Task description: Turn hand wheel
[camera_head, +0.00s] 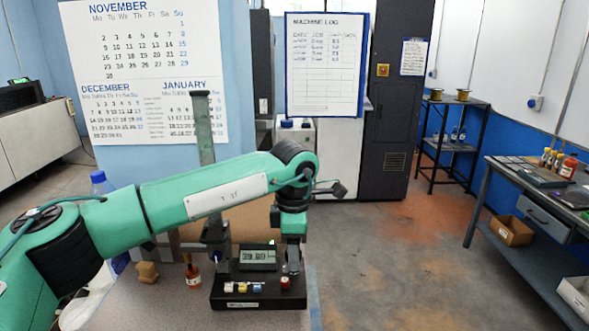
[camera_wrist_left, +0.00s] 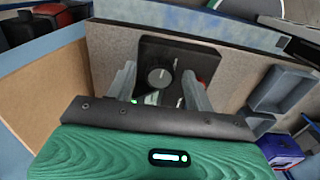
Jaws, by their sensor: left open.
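A dark round wheel with a light rim and a pale mark (camera_wrist_left: 159,77) shows in the left wrist view, on a black unit (camera_wrist_left: 195,52). My left gripper (camera_wrist_left: 158,72) is open, with one finger on either side of the wheel in that picture; I cannot tell whether either touches it. In the head view my left gripper (camera_head: 292,262) points down over the right part of the black bench unit (camera_head: 235,300). That unit has a lit display (camera_head: 258,257), several small coloured keys and a red knob (camera_head: 286,283). My right gripper is in neither view.
A tall post (camera_head: 204,130) rises behind my left forearm. A brown bottle (camera_head: 192,270) and a tan block (camera_head: 147,271) stand left of the unit. A blue-capped bottle (camera_head: 98,182) is behind my arm.

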